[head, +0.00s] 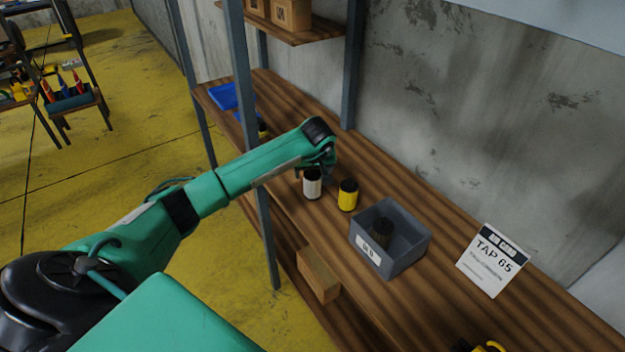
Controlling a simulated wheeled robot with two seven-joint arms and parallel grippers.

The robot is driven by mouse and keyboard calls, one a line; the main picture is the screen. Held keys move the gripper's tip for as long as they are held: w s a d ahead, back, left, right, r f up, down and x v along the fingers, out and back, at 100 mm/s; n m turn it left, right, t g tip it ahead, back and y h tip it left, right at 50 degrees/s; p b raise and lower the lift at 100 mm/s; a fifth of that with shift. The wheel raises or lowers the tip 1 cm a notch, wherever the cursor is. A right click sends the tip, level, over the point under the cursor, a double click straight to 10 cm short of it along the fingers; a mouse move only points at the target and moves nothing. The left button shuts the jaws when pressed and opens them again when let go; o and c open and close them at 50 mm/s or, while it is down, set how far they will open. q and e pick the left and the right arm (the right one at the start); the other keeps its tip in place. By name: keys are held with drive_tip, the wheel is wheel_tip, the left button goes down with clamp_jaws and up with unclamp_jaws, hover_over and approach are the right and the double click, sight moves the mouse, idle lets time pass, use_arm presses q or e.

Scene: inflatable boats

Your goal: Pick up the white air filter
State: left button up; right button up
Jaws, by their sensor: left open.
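The white air filter (312,185) is a small upright cylinder with a dark top, standing on the wooden shelf. My left gripper (314,170) is right above and behind its top, pointing down. It is open; its fingers are small and partly hidden by the wrist, and I cannot tell whether they touch the filter. A yellow filter (348,196) with a dark top stands just to the right of the white one. My right gripper does not show.
A grey bin (418,248) with a dark cylinder inside stands right of the filters. A metal shelf post (243,110) rises beside my left arm. Blue bins (224,96) lie at the far end.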

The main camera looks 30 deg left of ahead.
use_arm(q)
drive_tip(key=shift+w+a+f, duration=0.15)
drive_tip(key=shift+a+f, duration=0.05)
drive_tip(key=shift+f, duration=0.35)
drive_tip(key=c, duration=1.1)
drive_tip(key=shift+o, duration=0.2)
drive_tip(key=shift+r, duration=0.1)
